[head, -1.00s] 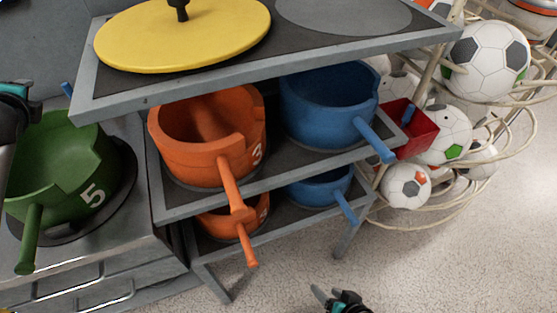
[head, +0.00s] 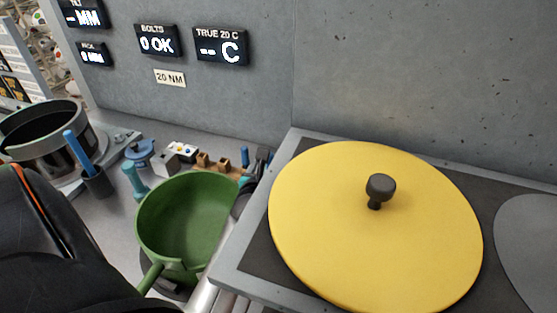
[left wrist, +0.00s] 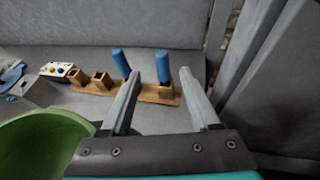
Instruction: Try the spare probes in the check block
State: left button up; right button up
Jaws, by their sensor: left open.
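A wooden rack (head: 213,164) stands against the back wall behind the green pot. In the left wrist view the rack (left wrist: 92,86) has two empty sockets on the left and two upright blue probes on the right, the left probe (left wrist: 121,63) and the right probe (left wrist: 162,66). My left gripper (left wrist: 160,76) is open and empty. The right probe appears between its fingertips, but I cannot tell the depth. In the head view the gripper (head: 254,170) is small and partly hidden. A grey block with a coloured-dot plate (head: 183,151) stands left of the rack; I cannot tell whether it is the check block.
The green pot (head: 185,225) sits close in front of the rack. A yellow lid (head: 375,230) lies on the raised shelf at right. A dark cup with a blue rod (head: 98,181) and a grey drum (head: 45,130) stand at left. Wall displays hang above.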

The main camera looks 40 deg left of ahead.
aim_at(270, 161)
pick_arm(q)
jog(key=x, duration=0.3)
jog(key=b+x, duration=0.1)
jog(key=x, duration=0.2)
jog(key=shift+w+d+f, duration=0.1)
jog(key=shift+d+f, duration=0.05)
jog(key=shift+d, duration=0.05)
jog(key=shift+w+a+f, duration=0.1)
jog(key=shift+w+a, duration=0.15)
jog(key=shift+w, duration=0.05)
jog(key=shift+c, duration=0.4)
grip_shut()
